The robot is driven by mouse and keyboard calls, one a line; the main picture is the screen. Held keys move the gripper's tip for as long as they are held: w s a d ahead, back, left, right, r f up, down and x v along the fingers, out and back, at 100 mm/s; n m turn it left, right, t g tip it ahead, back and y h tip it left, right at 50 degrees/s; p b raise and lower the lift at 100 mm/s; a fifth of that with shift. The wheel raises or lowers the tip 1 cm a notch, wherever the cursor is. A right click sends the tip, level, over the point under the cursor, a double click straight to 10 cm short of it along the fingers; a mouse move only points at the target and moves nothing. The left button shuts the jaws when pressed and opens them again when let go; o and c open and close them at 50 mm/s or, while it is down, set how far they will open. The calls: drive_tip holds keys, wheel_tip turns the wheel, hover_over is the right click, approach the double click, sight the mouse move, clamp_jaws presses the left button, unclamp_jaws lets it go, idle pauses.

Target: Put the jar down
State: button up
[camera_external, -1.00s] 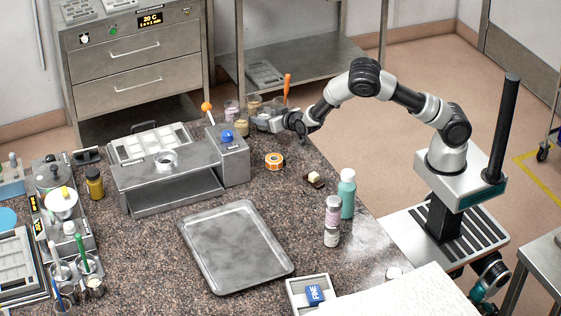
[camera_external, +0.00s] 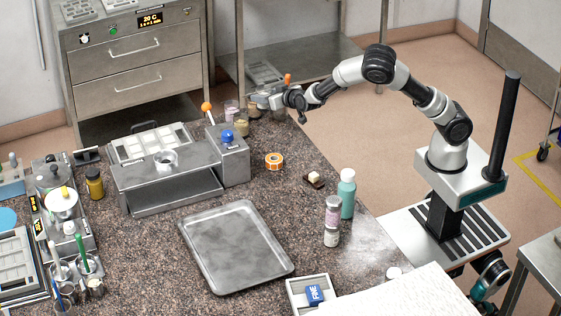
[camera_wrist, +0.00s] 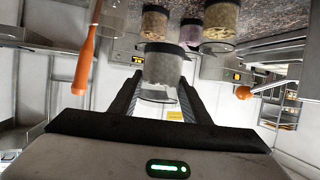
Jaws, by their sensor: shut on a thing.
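My gripper (camera_external: 264,98) is raised above the far right corner of the counter in the external view. In the wrist view my gripper (camera_wrist: 160,82) is shut on a clear jar (camera_wrist: 163,67) with a dark lid or rim, held between the two dark fingers. In the external view the held jar is hard to tell apart from the gripper. Other jars stand on the speckled counter (camera_external: 285,215) below: one with tan contents (camera_wrist: 221,20), one pinkish (camera_wrist: 190,36) and one brownish (camera_wrist: 153,22).
An orange-handled tool (camera_wrist: 86,62) stands close beside the jars. A grey box with an orange-knobbed lever (camera_external: 207,106) is left of them. An orange tape roll (camera_external: 274,161) lies nearer.

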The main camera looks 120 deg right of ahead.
drive_tip(key=shift+r, duration=0.45)
drive_tip(key=w+a+r+n+t+y+p, duration=0.1)
drive_tip(key=w+a+r+n+t+p, duration=0.15)
drive_tip(key=w+a, duration=0.4)
drive_tip(key=w+a+r+n+t+y+p, duration=0.1)
drive_tip(key=w+a+r+n+t+p, duration=0.15)
drive_tip(key=a, duration=0.65)
drive_tip(key=n+t+y+b, duration=0.5)
drive_tip(key=n+y, duration=0.8)
drive_tip(key=y, duration=0.2)
hover_over(253, 242)
drive_tip(key=shift+w+f, duration=0.1)
drive_tip(key=shift+f, duration=7.1)
drive_tip(key=shift+f, duration=0.2)
drive_tip(key=o, duration=1.1)
drive_tip(key=shift+h, duration=0.3)
